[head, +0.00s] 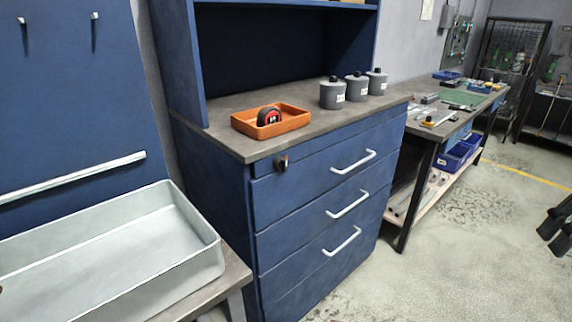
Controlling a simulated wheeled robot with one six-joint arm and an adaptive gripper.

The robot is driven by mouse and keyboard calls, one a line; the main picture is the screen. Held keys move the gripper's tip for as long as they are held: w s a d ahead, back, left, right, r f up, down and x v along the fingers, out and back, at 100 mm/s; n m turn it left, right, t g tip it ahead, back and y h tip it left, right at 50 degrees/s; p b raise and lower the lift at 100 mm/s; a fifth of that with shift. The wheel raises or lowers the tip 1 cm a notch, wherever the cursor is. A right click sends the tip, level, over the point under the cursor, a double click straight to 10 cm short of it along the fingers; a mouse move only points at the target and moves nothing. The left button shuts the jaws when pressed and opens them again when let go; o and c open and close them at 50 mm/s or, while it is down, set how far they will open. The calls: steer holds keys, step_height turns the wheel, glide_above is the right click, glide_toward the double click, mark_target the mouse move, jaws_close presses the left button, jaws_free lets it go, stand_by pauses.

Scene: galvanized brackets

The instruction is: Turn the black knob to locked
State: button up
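A small black knob (281,163) with an orange-red mark sits at the upper left of the blue drawer cabinet's front (300,205), beside the top drawer. It is small in the picture, and I cannot read its position or any label. My gripper (549,238) shows at the right edge, partly cut off. Its two dark fingers stand apart with nothing seen between them. It is over the floor, far to the right of the knob and not touching the cabinet.
White bar handles (353,162) stick out from the drawers. An orange tray (292,122) with a tape measure (268,116) and several grey canisters (332,94) stand on top. A pale bin (140,255) is at lower left. Floor (450,240) before the cabinet is clear.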

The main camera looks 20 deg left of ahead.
steer(key=w+a+f+n+g, duration=0.1)
steer(key=w+a+f+n, duration=0.35)
steer(key=a+f, duration=0.6)
steer(key=n+t+y, duration=0.5)
steer(key=t+y, duration=0.3)
steer(key=y, duration=0.7)
glide_toward(286, 163)
steer(key=x, duration=1)
steer(key=c, duration=0.9)
